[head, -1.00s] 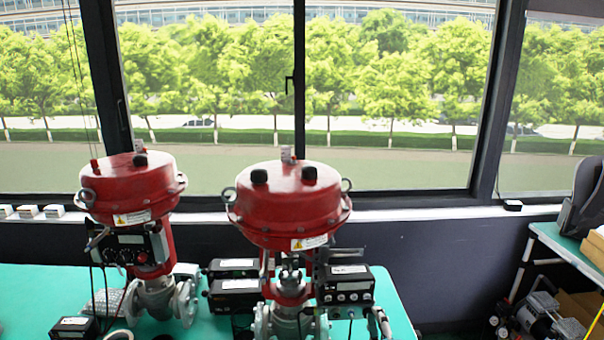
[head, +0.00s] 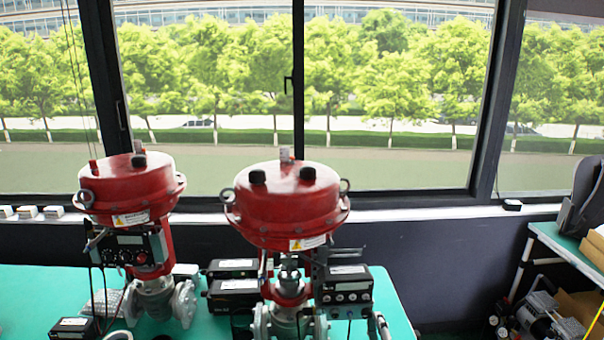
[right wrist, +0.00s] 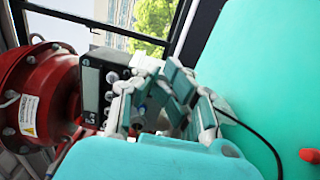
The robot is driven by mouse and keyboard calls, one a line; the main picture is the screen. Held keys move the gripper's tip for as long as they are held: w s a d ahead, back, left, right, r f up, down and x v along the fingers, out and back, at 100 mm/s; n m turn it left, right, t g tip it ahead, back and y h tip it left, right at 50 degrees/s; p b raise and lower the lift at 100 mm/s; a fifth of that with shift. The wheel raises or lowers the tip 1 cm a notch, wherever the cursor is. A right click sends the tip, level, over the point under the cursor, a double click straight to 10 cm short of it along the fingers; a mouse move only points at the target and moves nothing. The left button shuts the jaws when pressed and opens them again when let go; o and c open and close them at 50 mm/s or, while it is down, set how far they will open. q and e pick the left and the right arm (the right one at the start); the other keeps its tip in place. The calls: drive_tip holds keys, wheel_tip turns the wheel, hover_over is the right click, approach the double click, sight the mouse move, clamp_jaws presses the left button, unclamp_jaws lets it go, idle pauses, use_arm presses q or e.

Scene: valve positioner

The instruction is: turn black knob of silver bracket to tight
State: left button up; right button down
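The right-hand valve has a red round actuator (head: 286,207). A grey bracket (head: 319,270) stands beside its stem and joins a black positioner box (head: 346,290) with a white label. In the right wrist view the box (right wrist: 92,90) shows its knobbed face next to the red actuator (right wrist: 45,90). My right gripper (right wrist: 163,78) has white and teal fingers close to the box's front. Dark parts lie between and behind the fingers, and I cannot tell whether they touch anything. The black knob cannot be made out clearly. My left gripper is not in view.
A second red valve (head: 130,190) stands at left with its own positioner. More black boxes (head: 233,293) lie between the valves on the teal table (head: 30,290). A cable (right wrist: 262,143) crosses the teal surface. A shelf (head: 560,245) with equipment is at far right.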

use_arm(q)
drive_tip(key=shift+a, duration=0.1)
use_arm(e)
drive_tip(key=shift+f, duration=0.2)
use_arm(q)
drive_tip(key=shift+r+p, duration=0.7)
drive_tip(key=shift+p, duration=0.05)
use_arm(e)
drive_tip(key=shift+s+d, duration=0.2)
drive_tip(key=shift+s, duration=2.75)
drive_tip(key=shift+r, duration=0.1)
